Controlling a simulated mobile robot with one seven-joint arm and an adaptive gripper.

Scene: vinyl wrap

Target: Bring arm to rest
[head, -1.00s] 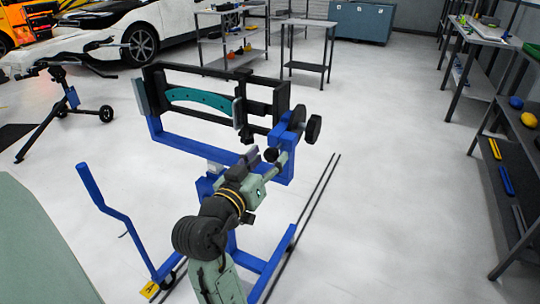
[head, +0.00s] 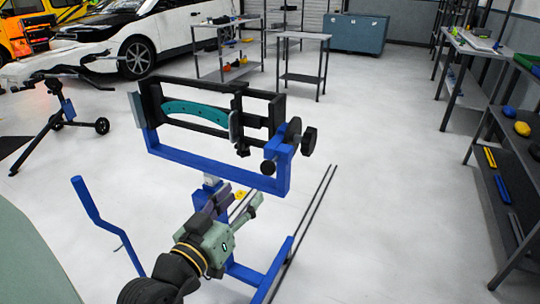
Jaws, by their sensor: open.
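My arm reaches up from the bottom of the head view, with a pale green wrist and dark joints. My gripper (head: 235,202) is at its far end, open, with nothing seen in it. That stand holds a black rectangular frame (head: 262,98) with a curved teal piece (head: 195,112) inside. Black knobs (head: 309,140) sit at its right end. My arm hides part of the stand's lower post and base.
A blue bent bar (head: 98,215) rises left of my arm. A pale green surface (head: 30,260) fills the lower left corner. Dark shelves (head: 500,165) with coloured items line the right. Floor right of the stand is clear, apart from two dark rails (head: 308,225).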

